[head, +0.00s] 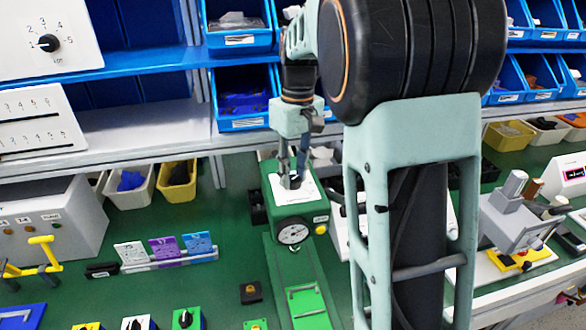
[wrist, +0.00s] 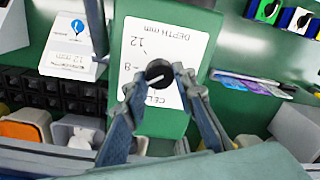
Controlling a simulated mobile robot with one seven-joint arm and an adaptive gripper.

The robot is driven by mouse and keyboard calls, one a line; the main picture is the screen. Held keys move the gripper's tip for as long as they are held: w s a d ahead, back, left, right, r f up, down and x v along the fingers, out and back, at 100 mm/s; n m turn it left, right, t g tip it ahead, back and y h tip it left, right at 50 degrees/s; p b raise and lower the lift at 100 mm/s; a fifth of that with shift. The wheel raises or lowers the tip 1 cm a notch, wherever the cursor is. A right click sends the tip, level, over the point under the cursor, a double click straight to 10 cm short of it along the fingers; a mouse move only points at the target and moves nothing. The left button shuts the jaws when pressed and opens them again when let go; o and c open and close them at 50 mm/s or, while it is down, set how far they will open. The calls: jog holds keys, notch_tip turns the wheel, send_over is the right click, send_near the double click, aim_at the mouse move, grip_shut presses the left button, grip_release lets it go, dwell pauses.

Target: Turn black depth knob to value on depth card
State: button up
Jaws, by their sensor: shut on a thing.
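The black depth knob (wrist: 158,72) sits on a white dial plate (wrist: 150,42) printed "DEPTH mm", which appears upside down in the wrist view. A white line on the knob lies roughly sideways; the exact value it marks is unclear. The plate is on top of a green machine (head: 290,208) in the head view. My gripper (wrist: 158,90) comes down over the knob with a finger on each side and is shut on it; it also shows in the head view (head: 295,172). A white card (head: 131,253), a purple card (head: 165,248) and a blue card (head: 198,243) stand in a holder; their writing is too small to read.
A round gauge (head: 292,233) is on the machine's front. A lidded grey device (head: 520,225) stands at the right, and small switch boxes (head: 187,319) at the front. Blue bins (head: 243,98) line the shelf behind. The green bench left of the machine is partly clear.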

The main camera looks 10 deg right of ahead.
jog(key=m+p, duration=0.1)
jog(key=m, duration=0.2)
jog(key=shift+s+f+m, duration=0.1)
jog(key=shift+s+m, duration=0.05)
jog(key=shift+m, duration=0.15)
jog(key=m, duration=0.4)
jog(key=shift+d+m+p, duration=0.1)
jog(key=shift+m+p, duration=0.2)
jog(key=shift+p, duration=0.1)
jog(key=m+p, duration=0.1)
jog(key=m, duration=0.3)
jog(key=shift+s, duration=0.15)
jog(key=shift+f+m+t+p, duration=0.1)
jog(key=shift+m+t+p, duration=0.2)
jog(key=shift+m, duration=1.8)
jog(key=o, duration=1.2)
jog(key=shift+c, duration=0.2)
jog(key=shift+r, duration=0.2)
